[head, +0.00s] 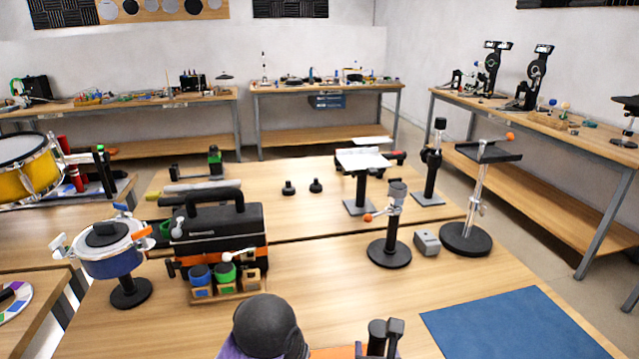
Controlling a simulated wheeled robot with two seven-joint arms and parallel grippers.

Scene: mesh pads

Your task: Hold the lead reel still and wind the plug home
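No thing in the head view is plainly a lead reel or a plug. The closest is a round blue-and-white drum (112,258) with a dark cap and blue and orange side pieces, on a black stand at the left. A black-and-orange case (228,225) with a carry handle stands to its right. My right gripper (385,337) seems to be the pair of dark upright pieces at the bottom edge, cut off by the frame. Its opening and any held thing cannot be made out. It is apart from the drum and the case.
A dark rounded form with purple below (266,326) fills the bottom middle. A small wooden rack (228,292) with blue and green cups stands before the case. Black-based stands (390,253) and a grey box (426,242) are at the right. The blue mat (510,325) is bare.

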